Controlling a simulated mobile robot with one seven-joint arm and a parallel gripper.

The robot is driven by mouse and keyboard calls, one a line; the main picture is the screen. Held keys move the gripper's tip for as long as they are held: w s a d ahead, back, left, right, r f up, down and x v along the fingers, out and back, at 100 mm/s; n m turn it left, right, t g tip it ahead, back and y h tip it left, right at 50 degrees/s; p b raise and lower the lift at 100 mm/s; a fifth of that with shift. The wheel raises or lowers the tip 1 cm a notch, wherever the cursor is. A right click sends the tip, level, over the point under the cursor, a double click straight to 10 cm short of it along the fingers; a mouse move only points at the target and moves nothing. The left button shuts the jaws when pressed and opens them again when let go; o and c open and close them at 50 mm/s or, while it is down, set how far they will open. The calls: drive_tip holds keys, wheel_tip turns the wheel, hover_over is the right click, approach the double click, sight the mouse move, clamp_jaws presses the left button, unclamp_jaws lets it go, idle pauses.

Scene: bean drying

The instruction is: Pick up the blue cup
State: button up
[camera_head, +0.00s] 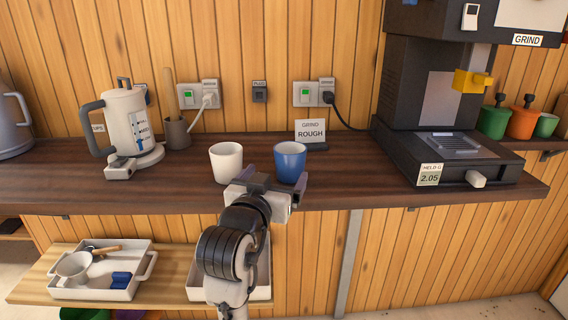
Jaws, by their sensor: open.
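The blue cup (290,161) stands upright on the dark wooden counter (350,185), with a pale rim and the open top facing up. A white cup (226,160) stands just to its left. My gripper (276,178) is at the counter's front edge, in front of the two cups. Its jaws are open, and one finger shows near the gap between the cups. The lower part of the blue cup is partly hidden behind my gripper. I cannot tell whether a finger touches the cup.
A black grinder (440,100) stands to the right, and a white kettle (125,125) to the left. Below, a white tray (140,285) sits on a lower shelf. Counter between cup and grinder is clear.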

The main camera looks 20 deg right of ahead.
sight(286, 157)
drive_tip(key=x, duration=0.5)
drive_tip(key=shift+w+r+p, duration=0.1)
drive_tip(key=shift+p, duration=0.3)
drive_tip(key=p+x, duration=0.2)
drive_tip(key=x, duration=0.3)
drive_tip(key=shift+r, duration=0.15)
drive_tip(key=shift+w+d, duration=0.1)
drive_tip(key=c, duration=1.1)
wheel_tip(286, 157, up, 20)
drive_tip(key=shift+f+b, duration=0.1)
drive_tip(key=shift+b, duration=0.9)
